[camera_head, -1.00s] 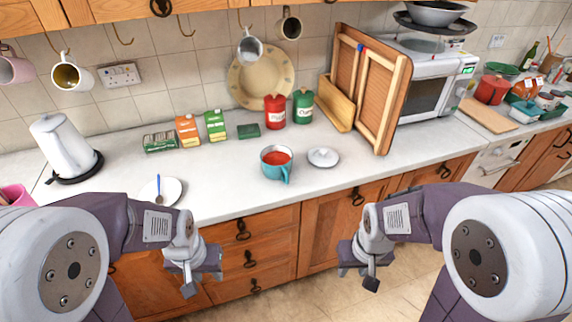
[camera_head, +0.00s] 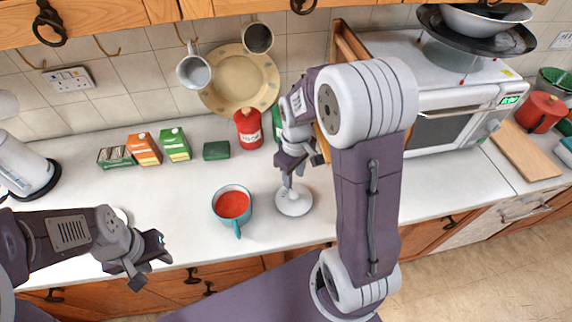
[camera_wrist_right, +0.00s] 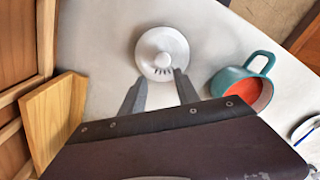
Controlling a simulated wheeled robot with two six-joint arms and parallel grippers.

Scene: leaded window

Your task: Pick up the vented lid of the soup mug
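The vented lid (camera_head: 294,203) is a round white disc with a knob and a row of small dark slots. It lies flat on the counter. It also shows in the right wrist view (camera_wrist_right: 151,67). My right gripper (camera_head: 296,176) is over the lid, pointing down. In the right wrist view its two fingers (camera_wrist_right: 160,77) are apart, with the lid's knob beyond and between their tips, and nothing is held. The teal soup mug (camera_head: 232,204), with red soup inside, stands left of the lid. My left gripper (camera_head: 152,263) is open and empty near the counter's front edge.
A red canister (camera_head: 248,128) and a green box (camera_head: 216,151) stand behind the mug. A wooden rack stands close behind my right arm; its wooden holder (camera_wrist_right: 53,115) shows in the wrist view. The microwave (camera_head: 444,115) is to the right. Counter around the mug is clear.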

